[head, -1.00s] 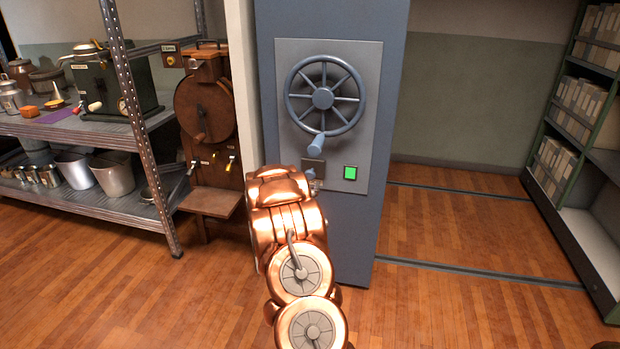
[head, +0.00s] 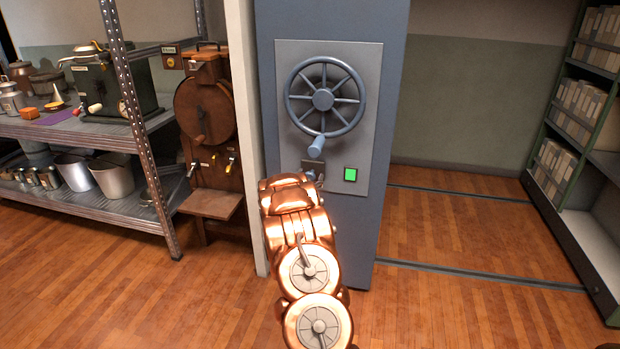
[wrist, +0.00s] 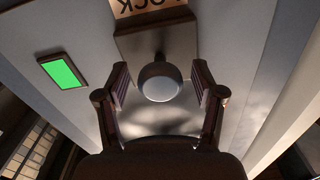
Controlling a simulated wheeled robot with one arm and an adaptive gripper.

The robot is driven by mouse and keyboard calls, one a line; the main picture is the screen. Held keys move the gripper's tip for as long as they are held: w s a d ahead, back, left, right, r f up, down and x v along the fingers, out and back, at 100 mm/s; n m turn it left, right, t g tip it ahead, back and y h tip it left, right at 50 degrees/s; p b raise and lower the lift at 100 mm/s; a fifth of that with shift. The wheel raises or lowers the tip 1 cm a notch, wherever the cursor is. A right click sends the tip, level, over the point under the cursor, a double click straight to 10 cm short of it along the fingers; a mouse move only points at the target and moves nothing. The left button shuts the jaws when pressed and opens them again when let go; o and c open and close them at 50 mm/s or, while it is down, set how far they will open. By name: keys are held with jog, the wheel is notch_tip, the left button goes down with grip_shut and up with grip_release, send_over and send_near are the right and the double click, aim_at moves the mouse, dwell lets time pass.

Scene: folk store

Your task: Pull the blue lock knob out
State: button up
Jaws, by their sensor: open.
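The blue lock knob (head: 309,175) shows small on the grey panel, below the handwheel, partly hidden by my arm. In the wrist view the round knob (wrist: 160,82) looks pale grey and sits on a plate below a label reading "LOCK" (wrist: 150,7). My gripper (wrist: 160,75) is open, with one finger on each side of the knob and a gap visible on both sides. I see no contact. In the head view my copper arm hides most of the gripper.
A spoked handwheel (head: 323,98) with a handle pointing down is just above the knob. A green lit square (head: 350,174) is beside it. A metal shelf (head: 100,205) with pots and a wooden machine (head: 205,110) stand to the left. Floor on the right is clear.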

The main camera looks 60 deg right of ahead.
jog(key=shift+c, duration=0.4)
grip_shut()
